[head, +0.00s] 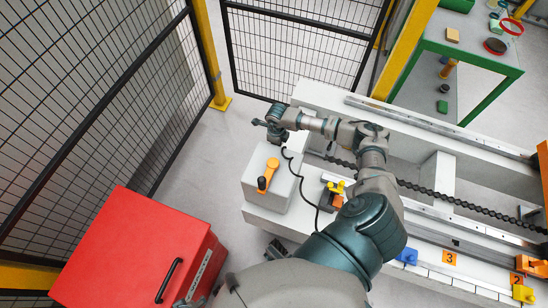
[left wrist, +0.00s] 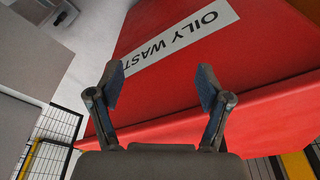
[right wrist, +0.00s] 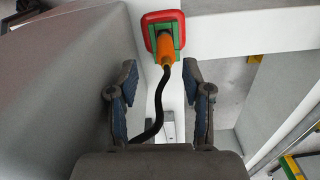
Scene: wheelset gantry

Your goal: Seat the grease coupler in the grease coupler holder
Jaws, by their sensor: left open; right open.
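The grease coupler appears to be the orange piece (right wrist: 167,48) with a black hose in the right wrist view. It sits against a green plate with a red rounded surround (right wrist: 150,22), which seems to be the holder; how deep it sits is unclear. My right gripper (right wrist: 160,76) is open, with the coupler just beyond its fingertips and the hose running between the fingers. In the head view my right gripper (head: 268,127) is at the grey block's far end, and the coupler is hidden there. My left gripper (left wrist: 160,85) is open and empty, facing the red box.
The red oily waste box (head: 130,245) stands at lower left. A grey block (head: 283,197) carries an orange lever (head: 268,175). The black hose (head: 301,180) hangs past this block. Mesh fencing (head: 95,90) closes the left and back. A green-framed table (head: 470,57) stands at upper right.

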